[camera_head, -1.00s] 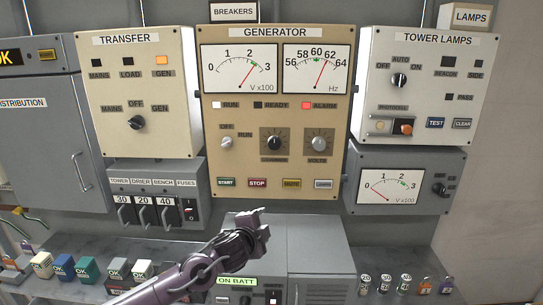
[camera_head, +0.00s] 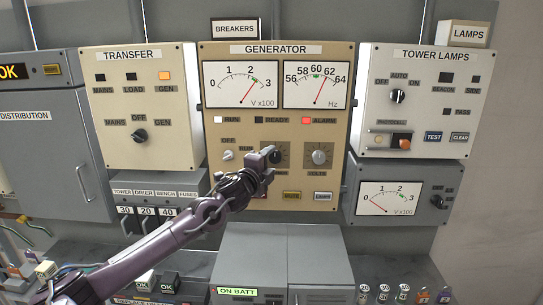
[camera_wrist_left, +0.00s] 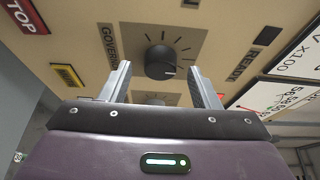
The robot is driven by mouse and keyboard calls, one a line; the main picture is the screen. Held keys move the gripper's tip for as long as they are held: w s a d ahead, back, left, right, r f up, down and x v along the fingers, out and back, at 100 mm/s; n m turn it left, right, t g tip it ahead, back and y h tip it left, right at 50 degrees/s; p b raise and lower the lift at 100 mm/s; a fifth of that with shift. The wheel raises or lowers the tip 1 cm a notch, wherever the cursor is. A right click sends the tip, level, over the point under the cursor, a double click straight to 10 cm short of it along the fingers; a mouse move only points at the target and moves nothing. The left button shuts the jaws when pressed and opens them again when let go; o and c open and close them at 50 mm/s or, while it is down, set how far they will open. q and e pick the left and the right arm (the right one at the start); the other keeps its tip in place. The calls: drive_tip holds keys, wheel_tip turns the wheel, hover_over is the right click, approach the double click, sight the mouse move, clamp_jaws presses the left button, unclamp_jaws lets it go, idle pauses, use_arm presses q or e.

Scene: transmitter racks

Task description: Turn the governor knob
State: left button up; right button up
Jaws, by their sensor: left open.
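The governor knob (camera_wrist_left: 160,62) is a round black knob with a white pointer line, on a dark square plate with tick marks on the generator panel. In the head view, the knob (camera_head: 277,156) sits mid-panel, partly covered by my gripper. My left gripper (camera_head: 268,161) is raised in front of it. In the left wrist view, its two fingers (camera_wrist_left: 160,76) are open and reach toward the panel, one on each side of the knob. I cannot tell that either finger touches it. My right gripper is not in view.
The volts knob (camera_head: 319,156) is just right of the governor knob. A smaller run switch (camera_head: 228,155) is to the left. Push buttons (camera_head: 291,196) line the panel's lower edge. Grey cabinets (camera_head: 320,255) stand below. The red alarm lamp (camera_head: 306,121) is lit.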

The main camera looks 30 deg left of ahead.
use_arm(q)
drive_tip(key=shift+w, duration=0.75)
drive_tip(key=shift+c, duration=0.3)
drive_tip(key=c, duration=0.9)
drive_tip(key=shift+f+n+b, duration=0.25)
drive_tip(key=shift+n+b, duration=0.05)
drive_tip(key=shift+b, duration=0.2)
drive_tip(key=n+y+b, duration=0.1)
drive_tip(key=n+b, duration=0.2)
drive_tip(key=n+t+b, duration=0.1)
drive_tip(key=n+b, duration=0.2)
drive_tip(key=b, duration=0.1)
drive_tip(key=n+t+y+b, duration=0.1)
drive_tip(key=n+b, duration=0.1)
drive_tip(key=b, duration=0.1)
drive_tip(key=shift+d+f+n+y, duration=0.1)
drive_tip(key=shift+f+n+y, duration=0.2)
drive_tip(key=shift+f+n, duration=0.1)
drive_tip(key=shift+w+r+n+t+y+b, duration=0.15)
drive_tip(key=shift+n+y+b, duration=0.25)
drive_tip(key=shift+n+b, duration=0.45)
drive_tip(key=shift+s+n+t+y+b, duration=0.1)
drive_tip(key=shift+n+t+y+b, duration=0.25)
drive_tip(key=shift+n, duration=0.8)
drive_tip(key=shift+y, duration=0.25)
drive_tip(key=o, duration=1)
drive_tip(key=shift+c, duration=0.2)
